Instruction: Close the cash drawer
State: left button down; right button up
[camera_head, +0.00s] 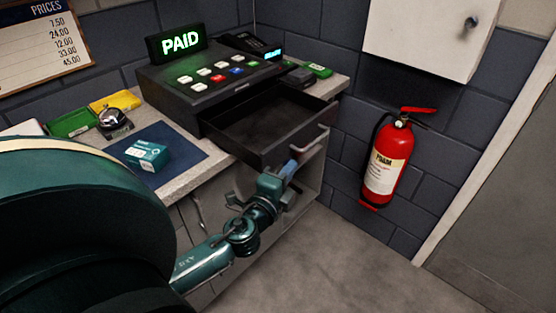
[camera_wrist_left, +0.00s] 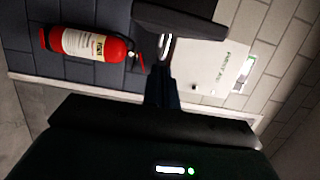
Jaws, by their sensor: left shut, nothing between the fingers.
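The black cash drawer (camera_head: 262,125) sticks out open and empty from the front of the cash register (camera_head: 195,85). Its silver handle (camera_head: 312,140) is on the front panel. My left gripper (camera_head: 291,168) is shut and empty just in front of the lower part of that panel, beside the handle. Whether it touches the panel I cannot tell. In the left wrist view the shut fingers (camera_wrist_left: 161,85) point toward the dark drawer front (camera_wrist_left: 185,12) and the handle (camera_wrist_left: 166,46). My right gripper is out of view.
A red fire extinguisher (camera_head: 387,165) hangs on the wall to the right, below a white cabinet (camera_head: 432,30). A teal box (camera_head: 147,155) and a bell (camera_head: 114,122) stand on the counter. A card terminal (camera_head: 250,45) is behind the register. The floor (camera_head: 350,265) in front is clear.

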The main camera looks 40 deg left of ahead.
aim_at(244, 153)
pick_arm(q)
jog(key=shift+a+f, duration=0.1)
jog(key=shift+a, duration=1.55)
jog(key=a, duration=0.3)
jog(key=a+b, duration=0.1)
jog(key=a, duration=0.2)
jog(key=a+b, duration=0.1)
jog(key=a, duration=0.2)
jog(key=shift+w+a+f, duration=0.1)
jog(key=shift+w+a, duration=0.1)
jog(key=shift+w, duration=0.15)
jog(key=shift+a, duration=0.15)
